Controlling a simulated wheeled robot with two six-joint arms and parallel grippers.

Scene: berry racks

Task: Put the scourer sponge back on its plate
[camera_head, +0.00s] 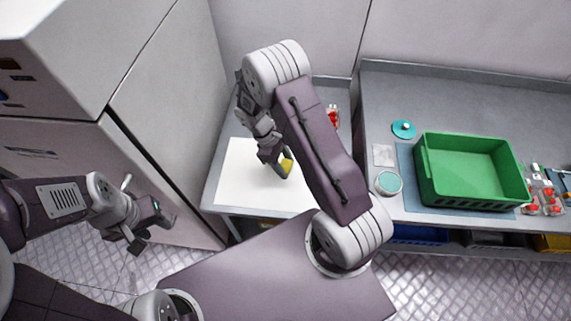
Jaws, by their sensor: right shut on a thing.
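The yellow scourer sponge (288,166) is between the fingers of my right gripper (282,166), which is shut on it over the white sheet (240,184) on the left worktop. Whether the sponge touches the sheet is hard to tell. My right arm hides part of that worktop. A small pale square piece (384,155) lies on the right counter; I cannot tell if it is the sponge's plate. My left gripper (153,231) is open and empty, over the floor at the left.
A green crate (428,178) stands empty on the right counter. A tub with a teal lid (388,183) and a teal round item (403,129) are to its left. Clear punnets with red berries (545,203) are at its right. A tall pale cabinet (165,90) borders the left worktop.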

